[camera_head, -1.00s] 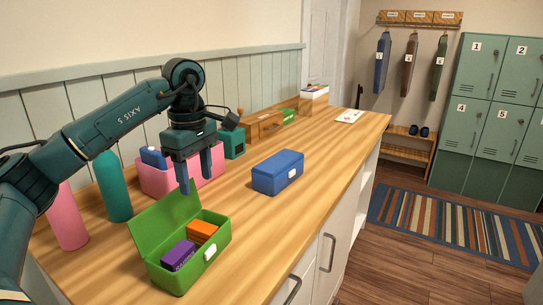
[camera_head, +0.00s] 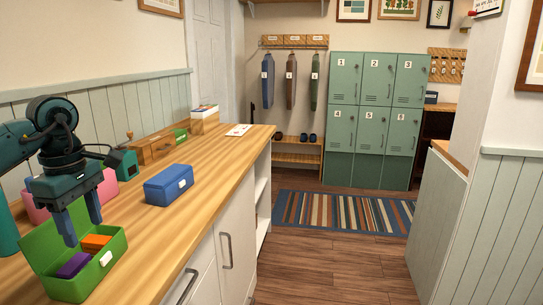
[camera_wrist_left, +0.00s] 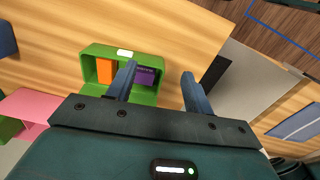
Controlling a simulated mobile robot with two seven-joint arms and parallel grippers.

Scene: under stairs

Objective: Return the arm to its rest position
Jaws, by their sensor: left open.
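My left gripper (camera_head: 82,228) is open, with nothing between its fingers. In the head view its fingers overlap the raised lid of the green box (camera_head: 112,262). In the left wrist view the open fingers (camera_wrist_left: 158,74) show beside the green box (camera_wrist_left: 88,83), one overlapping it; I cannot tell the exact gap. The box stands open on the counter and holds an orange block (camera_head: 96,242) and a purple block (camera_head: 74,265). The purple block (camera_wrist_left: 146,76) and orange block (camera_wrist_left: 105,71) also show in the wrist view. My right gripper is out of view.
A closed blue box (camera_head: 168,186) stands on the wooden counter (camera_head: 150,232). A pink container (camera_head: 107,188), a teal bottle (camera_head: 7,232) and a teal box (camera_head: 124,163) are near my left arm. Green lockers (camera_head: 375,110) and a striped rug (camera_head: 340,212) lie beyond. The counter's front middle is clear.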

